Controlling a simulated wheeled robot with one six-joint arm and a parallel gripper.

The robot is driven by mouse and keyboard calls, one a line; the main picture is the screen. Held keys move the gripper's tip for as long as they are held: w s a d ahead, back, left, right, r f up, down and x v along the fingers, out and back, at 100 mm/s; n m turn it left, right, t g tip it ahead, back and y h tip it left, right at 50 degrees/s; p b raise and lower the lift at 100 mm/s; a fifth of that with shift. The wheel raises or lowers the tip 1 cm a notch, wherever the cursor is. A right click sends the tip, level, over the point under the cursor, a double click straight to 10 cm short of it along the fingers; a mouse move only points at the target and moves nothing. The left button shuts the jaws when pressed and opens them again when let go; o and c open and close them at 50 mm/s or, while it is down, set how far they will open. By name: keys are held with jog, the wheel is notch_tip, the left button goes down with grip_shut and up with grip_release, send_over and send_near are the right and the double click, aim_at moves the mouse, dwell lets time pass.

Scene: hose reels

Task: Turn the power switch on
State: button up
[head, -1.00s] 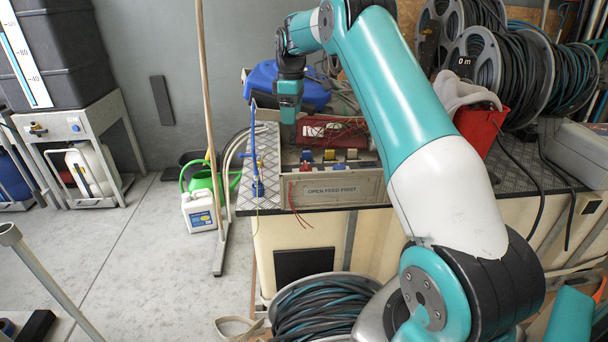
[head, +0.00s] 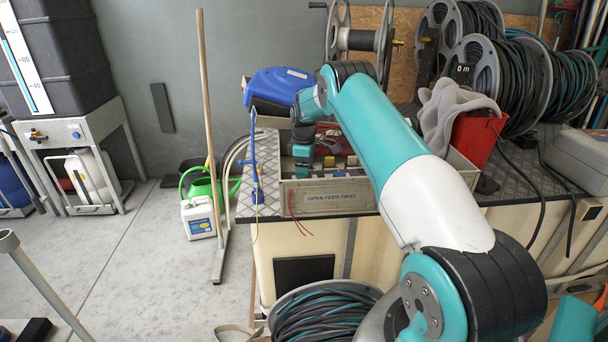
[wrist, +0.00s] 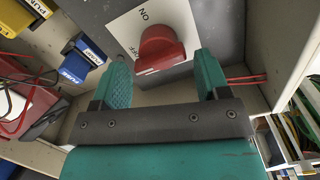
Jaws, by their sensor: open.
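In the wrist view a red rotary switch knob (wrist: 160,48) sits on a white plate (wrist: 128,28) with "ON" and partly hidden "OFF" lettering. The knob's bar lies roughly crosswise in the picture, a little tilted. My gripper (wrist: 162,62) is open, with one teal fingertip on each side of the knob. It holds nothing, and I cannot tell whether either finger touches the knob. In the head view my gripper (head: 303,165) reaches down into the open box (head: 333,199) marked "OPEN FEED FIRST", and it hides the switch there.
A blue labelled part (wrist: 84,52) and a yellow one (wrist: 22,14) stand left of the switch. The box wall (wrist: 292,40) is close on the right, with red wires by it. A blue reel (head: 280,88) stands behind the box, and a blue upright valve pipe (head: 254,160) at its left.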

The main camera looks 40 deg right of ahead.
jog(key=shift+f, duration=1.3)
jog(key=c, duration=0.7)
